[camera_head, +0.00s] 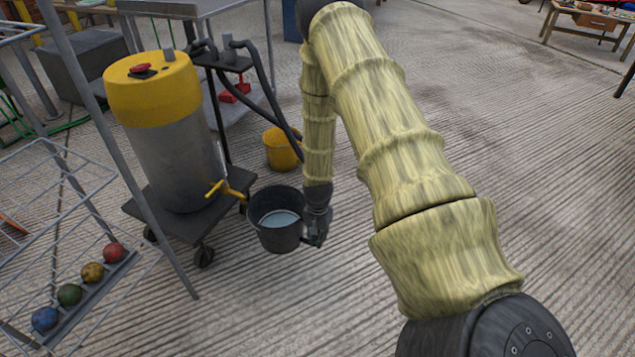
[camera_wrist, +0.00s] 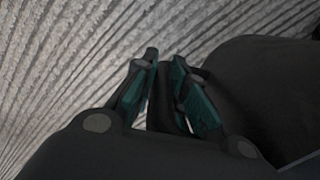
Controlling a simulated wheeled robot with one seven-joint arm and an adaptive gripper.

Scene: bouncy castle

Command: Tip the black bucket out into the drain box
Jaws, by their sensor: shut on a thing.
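The black bucket (camera_head: 277,238) is upright, with pale liquid inside, just right of the wheeled drum. I cannot tell if its base touches the floor. My gripper (camera_head: 316,240) is at the bucket's right side, shut on a dark part of it. In the wrist view, the teal-padded fingers of my gripper (camera_wrist: 167,65) close around a narrow black piece, and the dark bucket (camera_wrist: 255,85) fills the right side. Whether that piece is a handle or the wall is unclear. I cannot make out the drain box for certain in either view.
A grey drum with a yellow lid (camera_head: 155,95) stands on a dark wheeled cart (camera_head: 185,220), its yellow tap near the bucket. A yellow bucket (camera_head: 283,150) stands behind. A wire rack (camera_head: 75,240) with several coloured balls is at left. The concrete floor right of my arm is clear.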

